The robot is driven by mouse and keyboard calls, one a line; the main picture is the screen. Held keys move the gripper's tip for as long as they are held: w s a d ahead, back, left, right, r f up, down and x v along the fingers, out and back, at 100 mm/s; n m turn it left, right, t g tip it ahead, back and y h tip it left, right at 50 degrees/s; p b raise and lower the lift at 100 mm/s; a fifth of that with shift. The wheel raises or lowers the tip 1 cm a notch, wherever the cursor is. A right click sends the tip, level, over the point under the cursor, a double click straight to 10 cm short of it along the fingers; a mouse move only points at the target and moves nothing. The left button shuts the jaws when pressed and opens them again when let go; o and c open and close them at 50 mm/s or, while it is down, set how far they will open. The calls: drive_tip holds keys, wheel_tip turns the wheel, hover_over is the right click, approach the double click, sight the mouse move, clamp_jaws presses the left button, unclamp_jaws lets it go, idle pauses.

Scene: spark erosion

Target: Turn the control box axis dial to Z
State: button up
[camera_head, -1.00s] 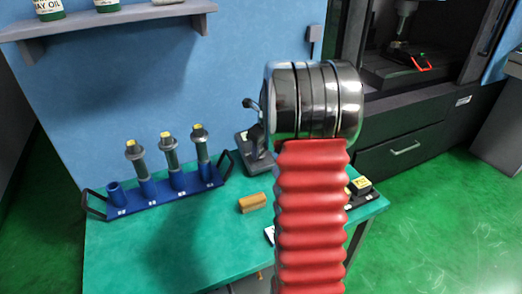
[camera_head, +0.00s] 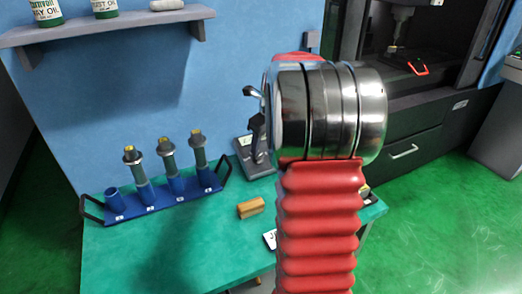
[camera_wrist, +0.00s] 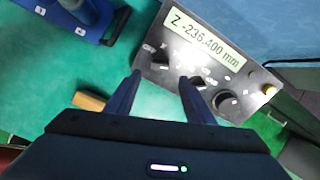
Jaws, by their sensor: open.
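The grey control box (camera_wrist: 236,68) fills the upper right of the wrist view. Its lit display (camera_wrist: 203,40) reads "Z -236.400 mm". A small dark dial (camera_wrist: 162,56) with tiny labels, apparently the axis dial, sits below the display, between and beyond my fingertips. Its pointer is too small to read. A second dark knob is partly hidden by my right finger, and a larger black knob (camera_wrist: 226,101) lies right of it. My gripper (camera_wrist: 160,76) is open and empty over the box's near edge. In the head view the box (camera_head: 243,152) is partly hidden by my arm.
A yellow button (camera_wrist: 269,90) is at the box's right end. A tan block (camera_head: 251,207) lies on the green table (camera_head: 180,245). A blue rack (camera_head: 150,203) with upright tool holders stands left. A blue wall is behind, with a shelf (camera_head: 110,27) above.

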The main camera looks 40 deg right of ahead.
drive_tip(key=v, duration=0.6)
drive_tip(key=shift+r, duration=0.15)
idle(0.4)
drive_tip(key=s+a+n, duration=0.6)
drive_tip(key=a+n, duration=0.5)
drive_tip(key=a, duration=0.1)
drive_tip(key=s+a+n+t+y, duration=0.1)
drive_tip(key=s+a+n, duration=0.6)
drive_tip(key=a+n, duration=0.4)
drive_tip(key=s+a+n, duration=0.6)
drive_tip(key=a+n, duration=0.6)
drive_tip(key=n, duration=0.1)
drive_tip(key=shift+s+a+t, duration=0.35)
drive_tip(key=shift+t, duration=0.05)
